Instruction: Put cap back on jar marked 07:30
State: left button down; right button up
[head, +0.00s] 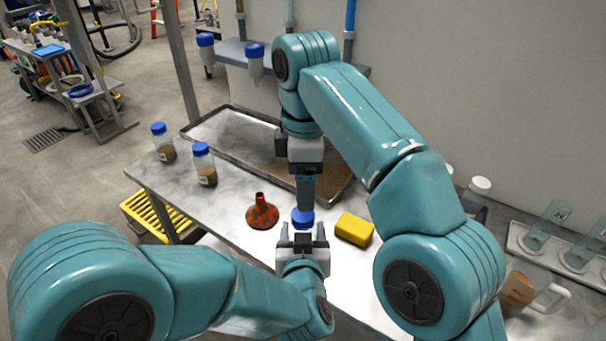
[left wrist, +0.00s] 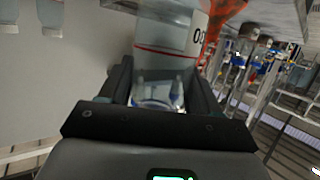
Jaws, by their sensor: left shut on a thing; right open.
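A blue cap (head: 302,218) shows directly below the tips of my right gripper (head: 305,206), which points down and is open. My left gripper (head: 302,236) comes in from the front, just below the cap in the picture. It is shut on a clear jar (left wrist: 168,55), seen in the left wrist view with a red line and a white label beginning with "0". The rest of the marking is hidden. In the head view the held jar is mostly hidden by the grippers. I cannot tell whether the cap is seated on it.
A red funnel (head: 262,212) stands left of the cap and a yellow sponge-like block (head: 354,229) lies right. Two blue-capped jars (head: 164,143) (head: 203,165) stand at the table's left. A metal tray (head: 215,123) lies behind. A white-capped jar (head: 477,192) stands right.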

aim_at(303, 214)
jog(key=n, duration=0.5)
jog(key=shift+r+n, duration=0.3)
jog(key=shift+n, duration=0.5)
jog(key=shift+w+a+r, duration=0.1)
jog(key=shift+a+r, duration=0.05)
jog(key=shift+r, duration=0.05)
jog(key=shift+a+f, duration=0.1)
jog(key=shift+f, duration=4)
